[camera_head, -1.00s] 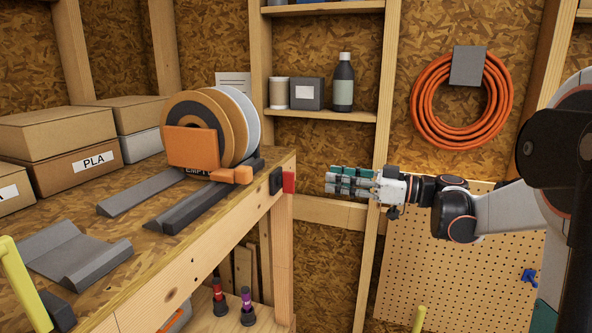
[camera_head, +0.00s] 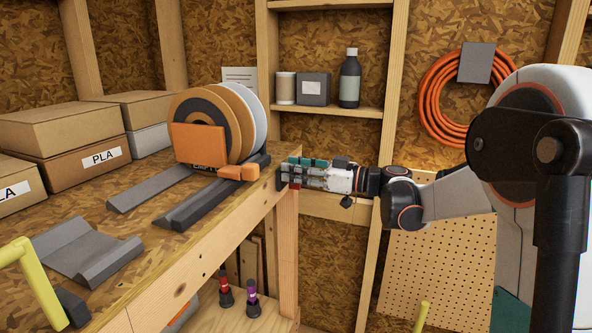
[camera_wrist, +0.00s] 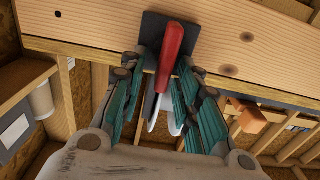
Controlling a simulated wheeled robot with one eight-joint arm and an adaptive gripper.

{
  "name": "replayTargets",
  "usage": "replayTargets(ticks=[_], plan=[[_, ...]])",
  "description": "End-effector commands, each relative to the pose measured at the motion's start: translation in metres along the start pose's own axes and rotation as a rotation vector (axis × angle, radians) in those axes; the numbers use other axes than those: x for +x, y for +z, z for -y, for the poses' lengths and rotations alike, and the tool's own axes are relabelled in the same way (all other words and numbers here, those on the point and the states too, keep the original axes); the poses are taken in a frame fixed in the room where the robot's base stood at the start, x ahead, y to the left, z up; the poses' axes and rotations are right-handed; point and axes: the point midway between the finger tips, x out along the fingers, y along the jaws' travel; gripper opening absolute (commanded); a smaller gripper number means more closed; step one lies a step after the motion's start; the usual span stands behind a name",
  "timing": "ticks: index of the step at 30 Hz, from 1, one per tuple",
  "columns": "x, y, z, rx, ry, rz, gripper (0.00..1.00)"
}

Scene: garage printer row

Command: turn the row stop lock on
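The row stop lock shows in the wrist view as a red lever (camera_wrist: 172,52) on a black plate (camera_wrist: 155,27), fixed to the wooden bench edge. My gripper (camera_wrist: 164,68) is open, with its teal-padded fingers apart on either side of the lever. Gaps show between the lever and both rows of fingers.
The wooden bench (camera_head: 215,245) carries a spool holder (camera_head: 198,145) with orange and white spools near the lock. Boxes (camera_head: 80,165) stand at the back left. A shelf (camera_head: 330,109) and an orange hose coil (camera_head: 433,95) are on the wall behind.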

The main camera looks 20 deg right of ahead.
Motion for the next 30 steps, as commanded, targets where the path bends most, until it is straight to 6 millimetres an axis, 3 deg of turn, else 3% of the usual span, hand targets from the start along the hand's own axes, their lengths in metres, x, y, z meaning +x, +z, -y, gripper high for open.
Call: replayTargets(ticks=[4,8,20,30], plan=[[-0.0002,0.0001,0.0,0.0,0.0,0.0,0.28],[-0.0002,0.0001,0.0,0.0,0.0,0.0,0.0],[-0.0004,0.0005,-0.0007,0.023,0.0,0.0,0.0],[-0.0005,0.0026,-0.0061,0.217,0.0,0.0,0.0]])
